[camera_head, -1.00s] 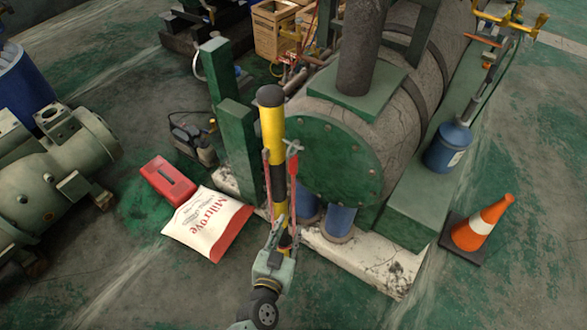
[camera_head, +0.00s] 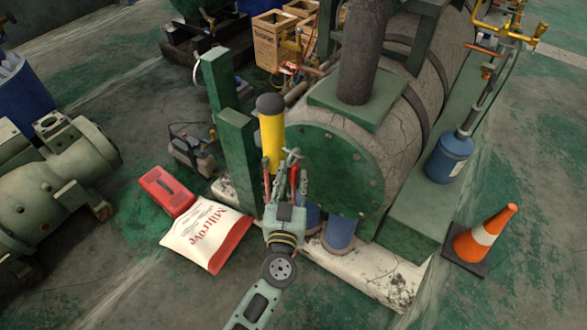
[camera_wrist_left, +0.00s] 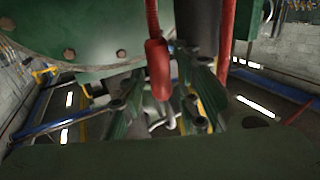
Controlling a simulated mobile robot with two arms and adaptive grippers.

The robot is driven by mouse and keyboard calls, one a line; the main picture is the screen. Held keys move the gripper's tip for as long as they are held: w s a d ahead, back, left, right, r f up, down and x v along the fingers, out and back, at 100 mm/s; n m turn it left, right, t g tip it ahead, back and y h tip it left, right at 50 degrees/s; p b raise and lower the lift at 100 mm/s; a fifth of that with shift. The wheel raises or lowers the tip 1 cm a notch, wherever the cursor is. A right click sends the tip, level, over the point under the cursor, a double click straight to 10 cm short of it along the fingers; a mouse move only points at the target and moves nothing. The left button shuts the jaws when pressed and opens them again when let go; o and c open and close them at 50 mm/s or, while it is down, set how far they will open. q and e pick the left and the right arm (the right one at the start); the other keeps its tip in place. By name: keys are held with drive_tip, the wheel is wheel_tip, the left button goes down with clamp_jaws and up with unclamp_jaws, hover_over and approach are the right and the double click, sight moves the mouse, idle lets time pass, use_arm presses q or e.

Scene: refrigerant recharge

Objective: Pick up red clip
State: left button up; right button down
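The red clip (camera_wrist_left: 158,70) shows in the left wrist view as a rounded red piece on a thin red line, upright in front of the gripper. In the head view a narrow red part (camera_head: 293,178) shows by the fingers, partly hidden. My left gripper (camera_head: 281,180) is at the black and yellow post, pointing away from me. In the left wrist view its fingers (camera_wrist_left: 163,100) are apart, with the red piece between or just beyond them; contact cannot be told. My right gripper is not in view.
The yellow post (camera_head: 272,140) stands directly beyond the gripper, beside the large green-ended tank (camera_head: 335,165). A white and red bag (camera_head: 205,230) and a red box (camera_head: 167,190) lie left. An orange cone (camera_head: 485,235) stands right. Open floor lies in front.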

use_arm(q)
drive_tip(key=shift+w, duration=0.1)
clamp_jaws()
drive_tip(key=shift+r, duration=0.1)
idle(0.5)
